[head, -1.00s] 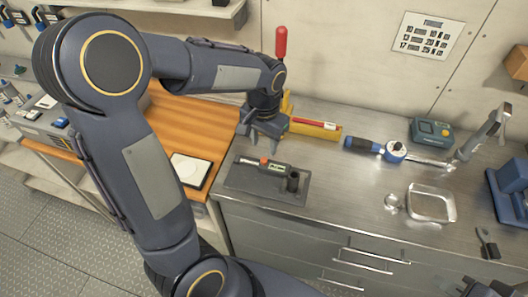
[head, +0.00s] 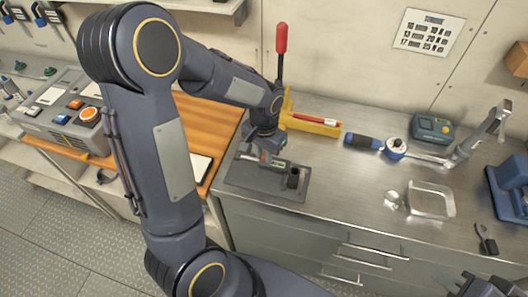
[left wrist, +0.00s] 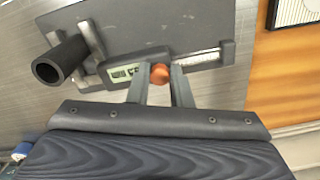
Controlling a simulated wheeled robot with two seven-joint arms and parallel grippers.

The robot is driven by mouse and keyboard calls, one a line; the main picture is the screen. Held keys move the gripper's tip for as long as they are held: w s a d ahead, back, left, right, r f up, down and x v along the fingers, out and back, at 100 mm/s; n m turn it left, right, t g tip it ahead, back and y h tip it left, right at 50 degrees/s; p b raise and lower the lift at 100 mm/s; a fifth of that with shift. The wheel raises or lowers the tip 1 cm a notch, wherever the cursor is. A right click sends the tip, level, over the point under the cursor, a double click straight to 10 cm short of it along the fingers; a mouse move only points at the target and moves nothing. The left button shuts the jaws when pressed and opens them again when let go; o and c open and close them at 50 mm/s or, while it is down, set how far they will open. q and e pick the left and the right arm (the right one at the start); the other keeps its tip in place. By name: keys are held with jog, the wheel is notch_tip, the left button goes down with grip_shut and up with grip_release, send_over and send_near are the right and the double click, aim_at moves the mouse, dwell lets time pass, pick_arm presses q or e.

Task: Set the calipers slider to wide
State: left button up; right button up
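The calipers (head: 277,163) lie on a dark grey plate (head: 240,180) on the metal bench. In the left wrist view, the calipers (left wrist: 125,72) show a small display and a silver rail, with a round orange knob (left wrist: 160,73) beside the display. My left gripper (head: 262,150) points down over the calipers. In the left wrist view, my left gripper (left wrist: 160,85) has its fingers drawn in close on both sides of the orange knob, seemingly touching it. My left gripper partly hides the calipers in the head view. My right gripper (head: 482,286) shows only partly at the bottom right edge.
A black tube (left wrist: 62,60) stands on the same plate, close to the calipers. A yellow holder (head: 312,125) and an upright red-handled tool (head: 281,38) are behind. A torque wrench (head: 396,149), a shallow metal tray (head: 432,214) and a green device (head: 431,128) are to the right.

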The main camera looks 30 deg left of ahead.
pick_arm(q)
grip_shut()
jog(key=shift+a, duration=0.15)
jog(key=shift+s+a, duration=0.1)
jog(key=shift+a, duration=0.3)
jog(key=o, duration=0.7)
grip_release()
notch_tip(320, 180, up, 8)
jog(key=shift+b, duration=0.45)
jog(key=shift+f, duration=0.1)
